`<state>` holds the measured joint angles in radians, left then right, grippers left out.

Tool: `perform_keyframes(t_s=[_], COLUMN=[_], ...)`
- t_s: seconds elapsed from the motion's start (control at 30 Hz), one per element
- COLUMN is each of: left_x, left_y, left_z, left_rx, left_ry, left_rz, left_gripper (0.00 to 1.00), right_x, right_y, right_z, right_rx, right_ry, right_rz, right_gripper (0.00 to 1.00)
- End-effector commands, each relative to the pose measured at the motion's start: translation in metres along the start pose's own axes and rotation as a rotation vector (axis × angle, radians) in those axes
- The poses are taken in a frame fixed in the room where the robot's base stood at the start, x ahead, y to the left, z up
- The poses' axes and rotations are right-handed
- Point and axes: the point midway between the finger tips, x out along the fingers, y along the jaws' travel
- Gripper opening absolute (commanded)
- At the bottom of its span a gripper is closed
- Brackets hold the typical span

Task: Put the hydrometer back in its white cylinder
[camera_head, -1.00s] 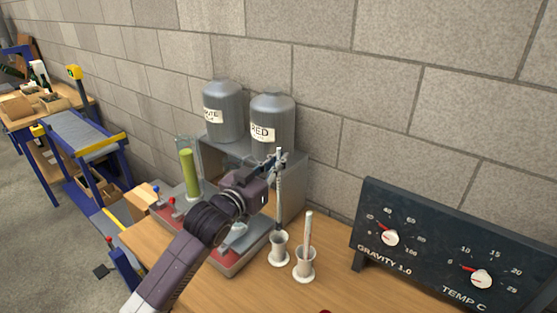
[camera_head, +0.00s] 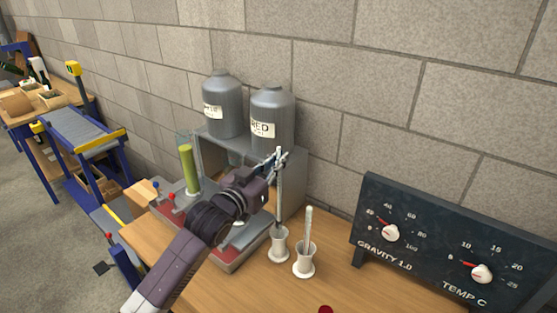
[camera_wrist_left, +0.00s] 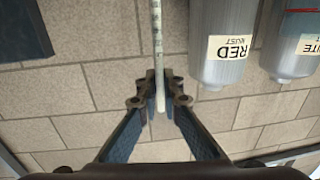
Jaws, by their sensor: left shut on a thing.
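My left gripper (camera_head: 279,160) is shut on the hydrometer (camera_head: 278,195), a thin pale upright stem, near its upper end. The left wrist view shows the stem (camera_wrist_left: 157,40) between the two fingertips (camera_wrist_left: 160,90). The hydrometer's darker lower end is at the mouth of the left white cylinder (camera_head: 278,247); I cannot tell how far inside it is. A second white cylinder (camera_head: 304,264) stands just to the right, with a pale rod (camera_head: 308,228) leaning in it. My right gripper is not in view.
A dark gauge panel (camera_head: 440,240) stands at the right on the wooden bench (camera_head: 235,291). Behind my left arm are a grey stand with two metal tanks (camera_head: 272,118), (camera_head: 222,105) and a green-filled tube (camera_head: 189,170). A red object (camera_head: 326,309) shows at the bottom edge.

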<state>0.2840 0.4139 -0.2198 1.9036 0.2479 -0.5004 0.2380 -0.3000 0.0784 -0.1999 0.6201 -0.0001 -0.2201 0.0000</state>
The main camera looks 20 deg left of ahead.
Motion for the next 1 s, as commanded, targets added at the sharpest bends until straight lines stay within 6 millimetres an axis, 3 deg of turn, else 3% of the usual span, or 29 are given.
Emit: perform_keyframes(t_s=[1.0], left_x=[0.000], left_y=[0.000], left_z=[0.022], left_rx=[0.000], left_ry=[0.001], left_rz=[0.000], left_gripper=[0.00], right_x=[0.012], right_y=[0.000], right_z=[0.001], right_rx=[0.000], right_ry=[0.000], right_rz=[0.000], right_gripper=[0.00])
